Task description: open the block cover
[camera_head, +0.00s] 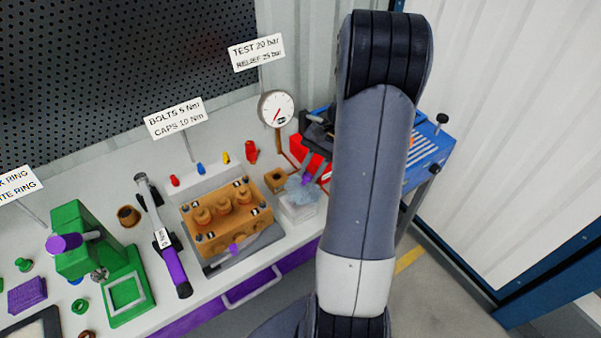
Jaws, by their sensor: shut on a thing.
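The orange-brown pump block (220,222) stands on the bench at centre-left, with several round caps on its top and dark bolts at its corners. I cannot tell which part is its cover. A small purple piece (235,249) shows low at the block's front. My gripper (309,176) is to the right of the block, partly hidden behind my arm. It is shut on a small purple thing (307,180), over or close to a clear box with bluish-white contents (299,205). Whether the held thing touches the box cannot be told.
A pressure gauge (276,109) stands behind. A purple-handled torque wrench (164,241) lies left of the block, and a green press (83,243) is farther left. A blue slotted table (428,148) is behind my arm.

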